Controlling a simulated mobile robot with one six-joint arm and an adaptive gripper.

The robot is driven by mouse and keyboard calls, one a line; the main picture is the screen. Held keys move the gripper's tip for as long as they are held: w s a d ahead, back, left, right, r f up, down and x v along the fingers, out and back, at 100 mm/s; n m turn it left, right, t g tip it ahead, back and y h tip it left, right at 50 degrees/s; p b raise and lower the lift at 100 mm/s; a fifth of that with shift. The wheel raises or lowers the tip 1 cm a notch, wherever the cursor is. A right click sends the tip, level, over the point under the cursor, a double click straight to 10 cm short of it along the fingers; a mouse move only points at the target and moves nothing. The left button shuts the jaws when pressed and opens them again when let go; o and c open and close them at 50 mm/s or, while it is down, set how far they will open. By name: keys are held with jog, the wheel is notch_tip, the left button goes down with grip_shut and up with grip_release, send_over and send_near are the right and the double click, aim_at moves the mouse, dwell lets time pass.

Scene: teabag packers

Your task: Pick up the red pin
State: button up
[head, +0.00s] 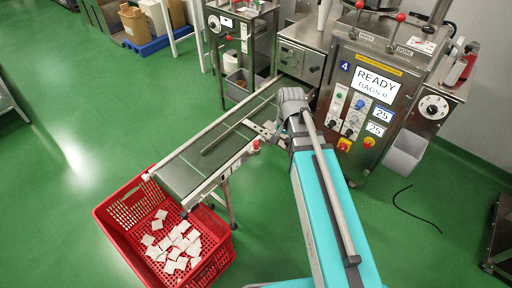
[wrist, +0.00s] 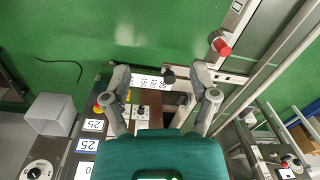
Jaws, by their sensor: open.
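A red pin with a round red head (wrist: 222,46) sits on a metal bracket beside the conveyor. It also shows in the head view (head: 256,145), at the conveyor's right side. In the head view my arm hides most of the area around the gripper.
The conveyor (head: 180,178) ends above a red crate (head: 112,232) of white teabags. The packing machine (head: 345,65) with a READY screen stands behind my arm. A grey bin (head: 405,155) hangs at its right. A black cable (head: 410,210) lies on the open green floor.

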aim_at(256, 142)
jog(key=w+a+f+m+b, duration=0.1)
jog(key=w+a+m, duration=0.2)
jog(key=w+m, duration=0.3)
jog(key=w+a+f+m+y+b, duration=0.1)
jog(key=w+a+f+m, duration=0.1)
jog(key=w+m, duration=0.4)
jog(key=shift+w+a+b, duration=0.4)
jog(key=shift+w+a, duration=0.45)
jog(key=shift+w, duration=0.05)
jog(key=shift+f, duration=0.1)
jog(key=f+b, duration=0.2)
jog(key=b, duration=0.1)
jog(key=a+f+b, duration=0.1)
jog(key=f+b, duration=0.1)
jog(key=f, duration=0.1)
jog(key=f+b, duration=0.3)
jog(key=shift+a+f+b, duration=0.15)
jog(key=shift+b, duration=0.15)
jog(key=shift+f, duration=0.1)
jog(key=shift+a+f+b, duration=0.2)
jog(key=shift+f+b, duration=2.3)
jog(key=shift+b, duration=0.05)
